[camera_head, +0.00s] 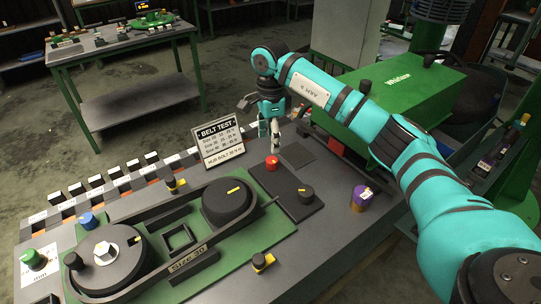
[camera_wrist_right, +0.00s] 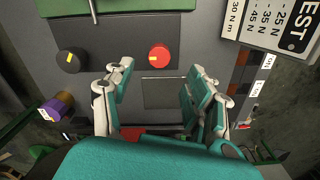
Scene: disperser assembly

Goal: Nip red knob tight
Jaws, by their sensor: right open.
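The red knob (camera_head: 272,162) stands at the back end of a dark plate (camera_head: 284,184) on the workbench, with a black knob (camera_head: 306,195) at the plate's other end. My left gripper is not in view.
A belt test sign (camera_head: 222,143) stands left of my right gripper. A belt assembly with two black pulleys (camera_head: 228,200) fills the bench's left. A purple-topped cylinder (camera_head: 360,197) stands at the right. A green machine (camera_head: 395,95) lies behind my right arm.

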